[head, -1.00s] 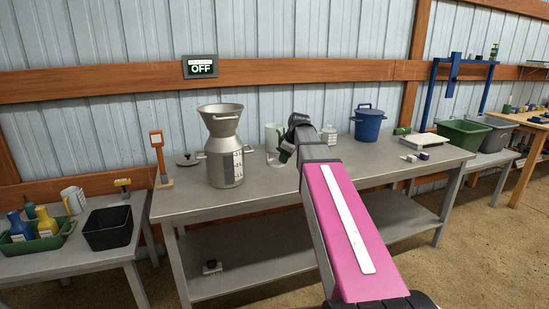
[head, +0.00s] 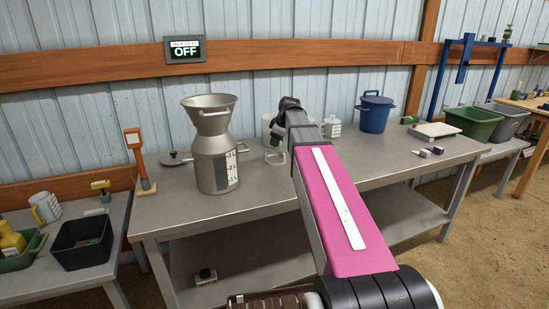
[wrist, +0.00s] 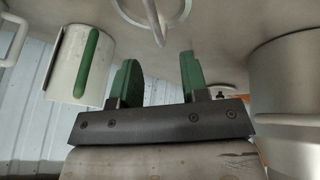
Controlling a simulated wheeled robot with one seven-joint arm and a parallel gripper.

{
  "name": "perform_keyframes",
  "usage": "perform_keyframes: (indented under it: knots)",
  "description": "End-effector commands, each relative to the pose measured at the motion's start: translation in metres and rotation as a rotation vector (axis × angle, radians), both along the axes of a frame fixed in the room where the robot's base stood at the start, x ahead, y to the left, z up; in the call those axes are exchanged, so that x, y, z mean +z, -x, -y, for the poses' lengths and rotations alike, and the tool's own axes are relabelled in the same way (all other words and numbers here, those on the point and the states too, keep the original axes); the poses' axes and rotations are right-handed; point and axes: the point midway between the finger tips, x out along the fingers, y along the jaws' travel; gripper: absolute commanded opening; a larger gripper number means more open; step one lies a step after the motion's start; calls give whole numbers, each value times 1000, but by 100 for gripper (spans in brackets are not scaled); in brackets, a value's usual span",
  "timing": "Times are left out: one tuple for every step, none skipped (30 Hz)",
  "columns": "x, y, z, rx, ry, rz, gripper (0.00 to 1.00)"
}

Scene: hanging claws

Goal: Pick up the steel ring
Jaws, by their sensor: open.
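The steel ring (head: 274,157) is a thin pale hoop on the grey bench, just right of the steel can. It also shows at the top edge of the wrist view (wrist: 155,25), partly cut off, with a thin bar crossing it. My gripper (wrist: 159,76) is open, its two green fingers apart with nothing between them. In the head view the gripper (head: 277,138) hangs above and close to the ring, partly hidden by my dark wrist. The ring lies beyond the fingertips in the wrist view, not between them.
The steel can (head: 213,145) with a funnel top stands left of the ring. A white mug (wrist: 82,65) with a green handle is close on the other side in the wrist view. A blue pot (head: 374,112) and white jar (head: 331,127) stand right. Bare bench lies in front.

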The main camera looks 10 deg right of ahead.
Motion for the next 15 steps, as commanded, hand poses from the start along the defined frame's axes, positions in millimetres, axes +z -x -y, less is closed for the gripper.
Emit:
perform_keyframes:
  knots:
    - [-7,-4,-2,0,0,-1,41]
    - [-11,-5,-3,1,1,-1,41]
    - [-16,-7,-4,1,0,-2,41]
    - [-20,-8,-5,1,0,-2,41]
    - [-22,-9,-5,1,1,-1,41]
    - [-24,-10,-6,1,0,0,41]
    - [-26,-11,-6,1,0,0,41]
    - [-27,-11,-6,1,1,1,41]
    - [-28,-12,-6,1,1,1,41]
    - [-30,-13,-6,1,0,0,41]
    - [-32,-13,-6,0,0,0,41]
    - [-35,-15,-6,0,0,-1,41]
    - [-38,-16,-6,0,0,-1,41]
    - [-42,-17,-6,0,0,-1,41]
    - [-46,-20,-7,0,0,-1,41]
